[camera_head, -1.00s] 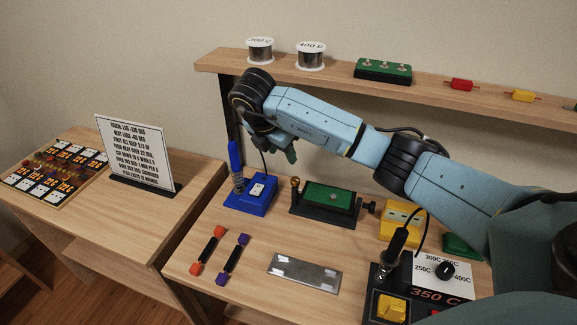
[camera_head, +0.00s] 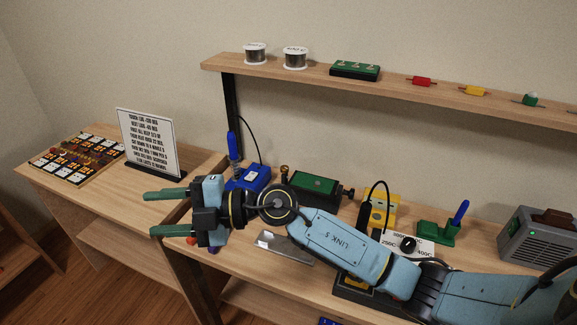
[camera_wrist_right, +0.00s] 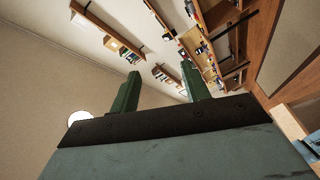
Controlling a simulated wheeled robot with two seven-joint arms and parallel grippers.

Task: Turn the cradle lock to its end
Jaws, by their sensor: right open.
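The black cradle (camera_head: 295,190) holds a green board (camera_head: 315,184) on the bench. A brass knob (camera_head: 284,171) stands at its left end and a dark knob (camera_head: 346,192) sits at its right end; I cannot tell which is the lock or how far it is turned. My right gripper (camera_head: 150,213) is open and empty, well to the left of the cradle and pointing left. My right arm passes in front of the cradle's lower edge. In the right wrist view, the two green fingers (camera_wrist_right: 160,72) are apart with nothing between them. My left gripper is not in view.
A blue iron stand (camera_head: 247,178) is left of the cradle; a yellow unit (camera_head: 378,208) and a dial panel (camera_head: 390,241) are to its right. A shelf (camera_head: 300,74) runs behind. A metal plate (camera_head: 268,241) lies partly under my arm. A sign (camera_head: 147,145) stands left.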

